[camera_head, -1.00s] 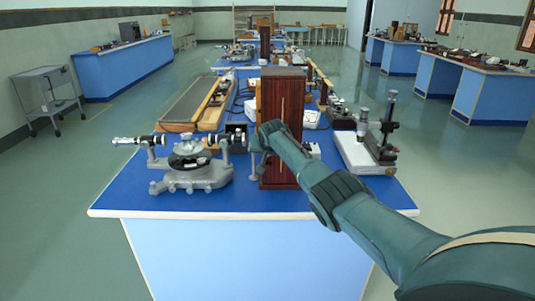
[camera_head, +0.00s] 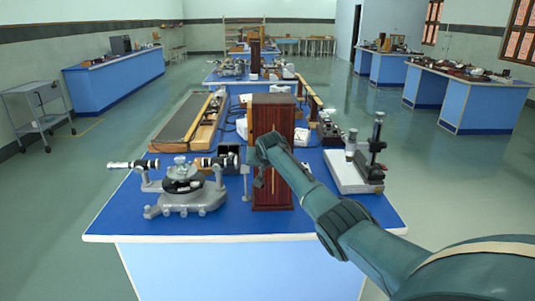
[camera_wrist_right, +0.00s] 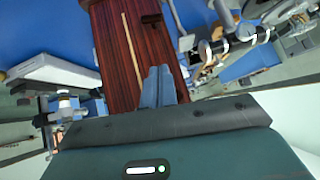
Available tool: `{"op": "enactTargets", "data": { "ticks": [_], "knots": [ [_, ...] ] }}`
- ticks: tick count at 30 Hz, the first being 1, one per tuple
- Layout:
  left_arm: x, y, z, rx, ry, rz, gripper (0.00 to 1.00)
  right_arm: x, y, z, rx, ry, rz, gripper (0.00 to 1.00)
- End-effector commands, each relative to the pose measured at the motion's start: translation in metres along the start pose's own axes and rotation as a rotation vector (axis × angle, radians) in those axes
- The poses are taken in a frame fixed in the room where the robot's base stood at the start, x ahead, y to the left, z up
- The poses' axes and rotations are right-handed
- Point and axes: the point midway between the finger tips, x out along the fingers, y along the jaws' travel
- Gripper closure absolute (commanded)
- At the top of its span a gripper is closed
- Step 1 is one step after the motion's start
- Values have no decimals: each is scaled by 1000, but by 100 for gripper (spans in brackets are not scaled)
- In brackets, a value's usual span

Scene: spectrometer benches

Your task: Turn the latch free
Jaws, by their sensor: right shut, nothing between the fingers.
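A tall reddish-brown wooden case (camera_head: 272,193) stands upright near the front of the blue bench; a narrow pale strip runs down its face. In the right wrist view the case (camera_wrist_right: 110,50) fills the upper middle. A small dark metal piece (camera_wrist_right: 152,18) at the edge of its face may be the latch; its setting cannot be read. My right gripper's fingers (camera_wrist_right: 158,74) are together, empty, and overlap the case's face in that view; whether they touch it is unclear. In the head view my right forearm hides part of the case's face. My left gripper is out of view.
A grey spectrometer (camera_head: 186,190) stands left of the case, with a thin metal stand (camera_head: 246,183) between them. A microscope-like instrument (camera_head: 360,165) on a white base is to the right. The blue bench's front strip (camera_head: 215,227) is clear.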

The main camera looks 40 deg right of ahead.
Motion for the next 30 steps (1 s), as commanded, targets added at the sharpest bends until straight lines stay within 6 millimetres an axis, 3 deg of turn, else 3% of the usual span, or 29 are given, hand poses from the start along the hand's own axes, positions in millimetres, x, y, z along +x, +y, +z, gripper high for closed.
{"op": "enactTargets", "data": {
  "ticks": [15, 30],
  "knots": [
    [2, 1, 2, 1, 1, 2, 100, -62, 6, 0, 2, 2, -2, 100],
    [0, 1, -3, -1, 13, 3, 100, -73, 7, 0, 2, 0, 0, 100]
  ]
}}
